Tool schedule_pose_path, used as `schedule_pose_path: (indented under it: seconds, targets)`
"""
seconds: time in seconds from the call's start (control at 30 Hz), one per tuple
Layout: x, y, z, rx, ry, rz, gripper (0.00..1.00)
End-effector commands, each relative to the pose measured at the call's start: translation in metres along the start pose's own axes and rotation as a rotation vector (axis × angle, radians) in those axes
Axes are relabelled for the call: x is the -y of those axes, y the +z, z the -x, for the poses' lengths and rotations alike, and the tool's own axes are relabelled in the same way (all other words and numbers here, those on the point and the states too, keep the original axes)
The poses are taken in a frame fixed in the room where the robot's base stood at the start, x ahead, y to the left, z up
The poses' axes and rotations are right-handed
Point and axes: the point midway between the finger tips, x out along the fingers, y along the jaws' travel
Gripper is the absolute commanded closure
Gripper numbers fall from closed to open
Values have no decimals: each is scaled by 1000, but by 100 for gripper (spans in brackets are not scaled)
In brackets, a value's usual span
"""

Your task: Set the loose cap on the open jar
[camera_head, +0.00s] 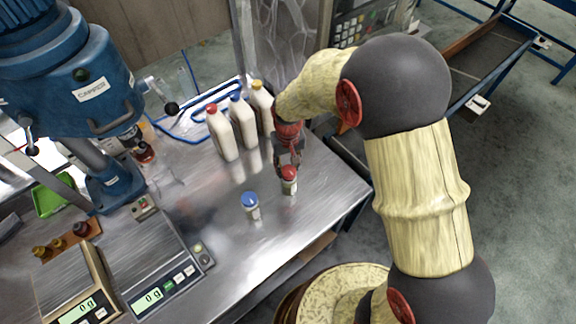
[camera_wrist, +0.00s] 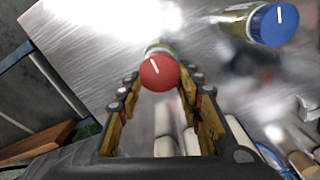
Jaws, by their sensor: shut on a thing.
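A red cap (camera_head: 289,172) with a white mark sits at the top of a small jar (camera_head: 289,187) near the table's right side. My gripper (camera_head: 288,162) reaches down over it from above. In the wrist view the red cap (camera_wrist: 159,73) is between the fingertips of my gripper (camera_wrist: 160,84), with fingers on both sides, and the jar (camera_wrist: 158,48) shows partly behind it. My gripper is shut on the red cap. The cap looks in line with the jar; I cannot tell whether it is fully seated. The cap hides the jar's mouth.
A similar jar with a blue cap (camera_head: 250,199) stands to the left, also in the wrist view (camera_wrist: 272,24). White bottles (camera_head: 222,135) stand behind. Scales (camera_head: 165,282), a small cap rack (camera_head: 66,240) and a blue capper machine (camera_head: 75,75) are left. The table front is clear.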

Motion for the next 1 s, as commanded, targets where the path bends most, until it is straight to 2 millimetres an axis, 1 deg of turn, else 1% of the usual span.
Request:
schedule_pose_path:
  seconds: [0.97, 1.0]
  targets:
    - [0, 0, -10, 0, 0, 0, 73]
    - [0, 0, -9, 0, 0, 0, 62]
